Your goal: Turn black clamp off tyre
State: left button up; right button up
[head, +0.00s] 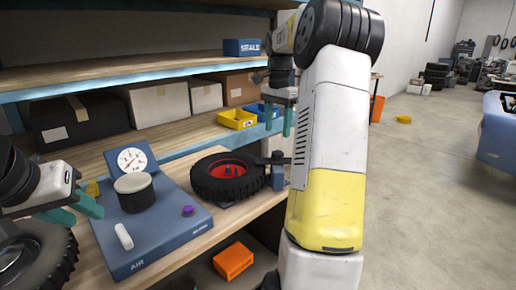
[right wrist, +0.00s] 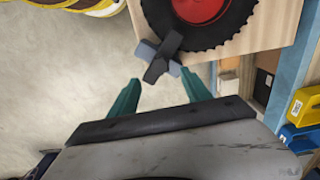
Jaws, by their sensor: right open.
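The black tyre (head: 228,178) with a red hub lies flat on the wooden bench; part of it shows in the right wrist view (right wrist: 215,38). The black clamp (head: 268,160) is at the tyre's right edge, by a blue-grey block (head: 279,178). In the right wrist view, the clamp's dark bar (right wrist: 163,58) crosses a blue-grey piece beside the tread. My right gripper (head: 280,120) is open and empty, above the clamp in the head view; the clamp lies just beyond its parted fingers (right wrist: 160,95). My left gripper (head: 82,210) is open and empty at left.
Shelves with boxes and yellow (head: 237,119) and blue bins stand behind. An orange box (head: 233,261) sits below. Open floor lies right.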

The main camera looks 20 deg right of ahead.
aim_at(278, 152)
jog(key=shift+w+d+f, duration=0.1)
jog(key=shift+d+f, duration=0.1)
jog(key=shift+f, duration=0.2)
notch_tip(278, 152, down, 7)
jog(key=shift+f, duration=0.1)
grip_shut()
